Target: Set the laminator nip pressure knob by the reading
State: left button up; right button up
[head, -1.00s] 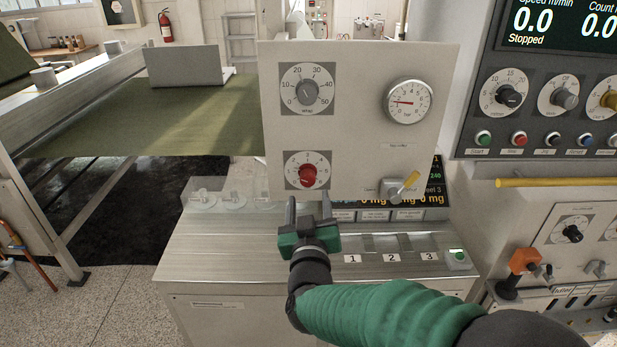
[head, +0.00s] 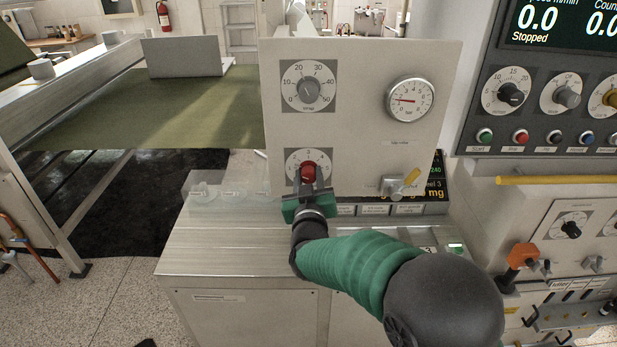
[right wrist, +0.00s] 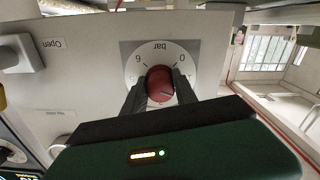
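The red knob (head: 308,173) sits on a white dial marked in bar, low on the upright light panel (head: 350,130). My right gripper (head: 309,186) is at this knob from below and in front, with one finger on each side, and looks shut on it. In the right wrist view the red knob (right wrist: 160,84) lies between both fingertips (right wrist: 160,90), the dial upside down. The round pressure gauge (head: 410,100) at the panel's upper right has a red needle pointing left; its exact value is too small to read. My left gripper is not in view.
A grey knob (head: 307,90) on a second dial is above the red one. A control console (head: 550,80) showing "Stopped" stands at right. A metal bench top (head: 220,240) lies below the panel.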

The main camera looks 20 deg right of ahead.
grip_shut()
jog(key=shift+f+m+b, duration=0.15)
jog(key=shift+m+b, duration=0.55)
jog(key=shift+b, duration=0.2)
jog(key=m+b, duration=0.6)
jog(key=b, duration=0.1)
jog(key=shift+a+f+m, duration=0.1)
jog(key=shift+m, duration=0.3)
jog(key=m+b, duration=0.2)
jog(key=m, duration=0.1)
jog(key=shift+b, duration=0.35)
jog(key=shift+m+b, duration=0.7)
jog(key=shift+m, duration=0.4)
